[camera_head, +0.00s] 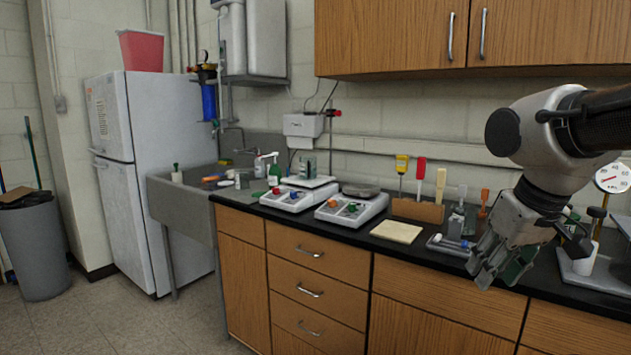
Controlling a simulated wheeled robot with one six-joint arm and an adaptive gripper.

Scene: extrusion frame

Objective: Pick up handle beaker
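No beaker with a handle can be made out for certain. A small clear vessel (307,167) stands on the left balance, too small to show a handle. A dark green, glassy shape (519,264) shows beside my gripper's fingers, partly hidden by them. My gripper (486,270) points down over the front edge of the black counter at the right. Its fingers are seen from an angle, so their opening and any grip are unclear.
Two balances (350,209) stand on the counter (367,246), with a yellowish pad (397,231) to their right. A wooden tool rack (417,210) stands behind the pad. A grey tray (450,245) with small items lies left of my gripper. A dial gauge (613,178) stands at right.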

